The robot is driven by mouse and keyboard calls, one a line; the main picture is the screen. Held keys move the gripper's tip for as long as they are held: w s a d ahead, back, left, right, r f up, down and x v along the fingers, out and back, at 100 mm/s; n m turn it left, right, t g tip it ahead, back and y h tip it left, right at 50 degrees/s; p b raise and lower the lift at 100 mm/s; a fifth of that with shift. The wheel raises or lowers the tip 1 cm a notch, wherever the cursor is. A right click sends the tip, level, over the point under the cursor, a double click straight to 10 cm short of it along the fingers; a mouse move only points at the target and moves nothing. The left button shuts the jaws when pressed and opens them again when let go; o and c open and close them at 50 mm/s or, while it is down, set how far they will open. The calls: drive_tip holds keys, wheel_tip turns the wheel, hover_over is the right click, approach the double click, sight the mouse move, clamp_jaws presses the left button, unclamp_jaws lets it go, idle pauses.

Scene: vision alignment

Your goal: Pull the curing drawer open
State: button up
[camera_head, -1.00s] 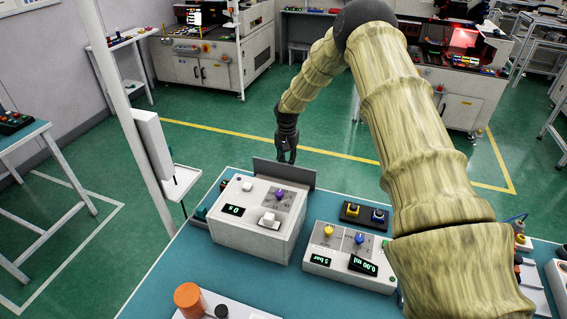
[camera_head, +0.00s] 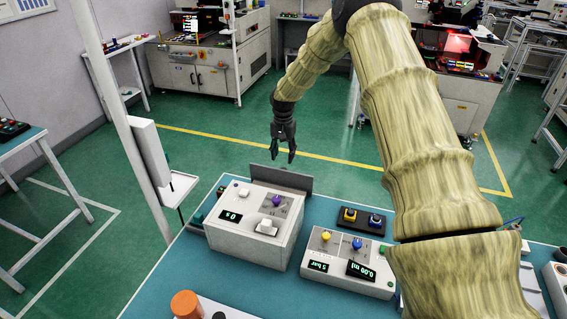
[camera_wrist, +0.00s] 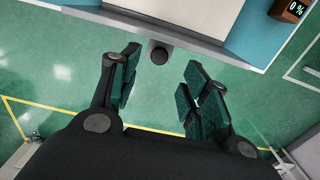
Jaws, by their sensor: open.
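The curing unit is a white box (camera_head: 262,243) with a "0 s" display, on the blue-green table. A dark grey upright plate (camera_head: 282,180) stands along its far side and looks like the drawer front. In the wrist view the plate (camera_wrist: 165,25) shows as a strip along the box, with a round dark knob (camera_wrist: 158,53) sticking out. My gripper (camera_head: 284,154) hangs fingers down beyond the plate, open and empty. In the wrist view its fingertips (camera_wrist: 162,62) lie either side of the knob, without visible contact. Their height difference is unclear.
A white dispenser box (camera_head: 345,268) with "5 bar" and "0.00 ml" displays stands right of the curing unit. A dark tray (camera_head: 362,222) with yellow and blue parts lies behind it. A white post (camera_head: 120,120) rises at the left. Green floor beyond the table is clear.

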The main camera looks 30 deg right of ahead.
drive_tip(key=shift+r, duration=2.65)
drive_tip(key=shift+d, duration=0.1)
